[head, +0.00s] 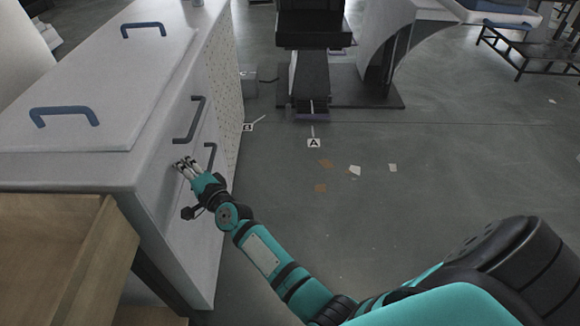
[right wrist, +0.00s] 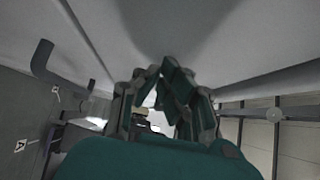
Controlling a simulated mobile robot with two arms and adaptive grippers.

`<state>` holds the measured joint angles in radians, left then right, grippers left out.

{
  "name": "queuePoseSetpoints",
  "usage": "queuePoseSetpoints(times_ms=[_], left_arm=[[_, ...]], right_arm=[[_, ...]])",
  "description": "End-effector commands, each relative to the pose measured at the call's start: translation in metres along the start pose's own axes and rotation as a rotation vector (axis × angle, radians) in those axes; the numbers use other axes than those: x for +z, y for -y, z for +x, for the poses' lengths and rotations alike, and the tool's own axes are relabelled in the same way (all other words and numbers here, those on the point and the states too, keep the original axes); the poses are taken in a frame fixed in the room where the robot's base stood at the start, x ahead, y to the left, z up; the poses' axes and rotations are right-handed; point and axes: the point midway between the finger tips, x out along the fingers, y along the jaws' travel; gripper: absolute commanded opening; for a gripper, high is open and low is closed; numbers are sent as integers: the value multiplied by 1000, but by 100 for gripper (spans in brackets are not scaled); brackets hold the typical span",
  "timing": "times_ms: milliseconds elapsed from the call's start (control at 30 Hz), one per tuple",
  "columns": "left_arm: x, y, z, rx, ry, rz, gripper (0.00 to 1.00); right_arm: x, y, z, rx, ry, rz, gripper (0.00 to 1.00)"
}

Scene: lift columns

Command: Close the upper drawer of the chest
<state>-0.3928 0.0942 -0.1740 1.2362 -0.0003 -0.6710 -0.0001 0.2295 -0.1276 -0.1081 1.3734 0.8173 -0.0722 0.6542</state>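The white chest (head: 150,165) fills the left of the head view, with dark bar handles on its front: one upper handle (head: 191,120) and one lower handle (head: 211,157). I cannot tell how far the upper drawer stands out. My right gripper (head: 182,165) is at the chest's front, just left of and below the upper handle, fingers toward the white face. In the right wrist view my right gripper (right wrist: 160,80) is close under a pale surface, with a dark handle (right wrist: 45,65) to the left. Its fingertips look near each other; contact is unclear. My left gripper is not in view.
A white panel with blue handles (head: 63,115) lies on top of the chest. A wooden open-topped box (head: 60,235) stands at the lower left. Grey floor (head: 350,230) right of the chest is mostly clear, with small scraps. A dark machine stand (head: 310,80) is at the back.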

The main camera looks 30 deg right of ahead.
Motion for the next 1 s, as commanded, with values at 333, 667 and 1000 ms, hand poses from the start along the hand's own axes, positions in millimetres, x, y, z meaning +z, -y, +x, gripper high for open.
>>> queuePoseSetpoints(times_ms=[333, 667, 1000], left_arm=[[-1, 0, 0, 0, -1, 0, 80], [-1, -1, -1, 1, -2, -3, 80], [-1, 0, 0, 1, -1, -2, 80]], right_arm=[[5, -1, 1, 3, 9, 2, 0], [7, -2, -2, 5, 12, 3, 0], [3, -2, -63, 4, 4, 3, 0]])
